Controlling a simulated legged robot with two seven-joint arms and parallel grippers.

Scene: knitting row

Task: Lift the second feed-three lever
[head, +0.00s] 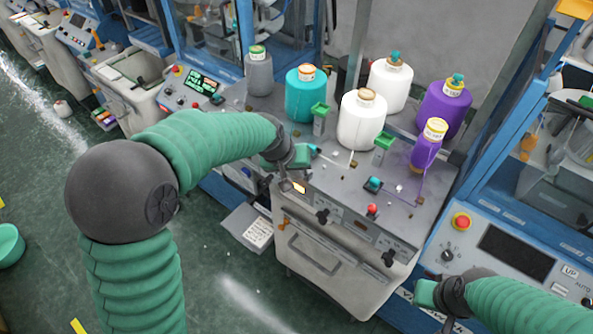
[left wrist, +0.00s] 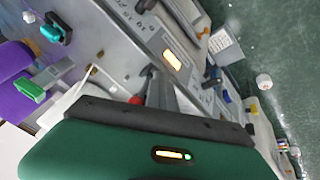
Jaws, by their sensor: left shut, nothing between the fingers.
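Two black levers stick out from the front panel of the grey machine: one at the middle (head: 322,215) and one farther right (head: 389,258). I cannot tell which is the second feed-three lever. My left gripper (head: 287,187) is shut and empty at the panel's left end, beside a lit orange label (head: 299,187). In the left wrist view its grey fingers (left wrist: 157,88) point toward the lit label (left wrist: 172,60), with a small red knob close beside them; contact is unclear. A black lever (left wrist: 145,5) shows at that view's top edge. My right gripper (head: 440,312) is low at the right, its fingers unclear.
Yarn cones, including a white one (head: 361,121) and a purple one (head: 426,145), stand on the machine top. A red knob (head: 372,209) and a teal switch (head: 373,185) sit near its front edge. A control panel with a red button (head: 461,222) stands right.

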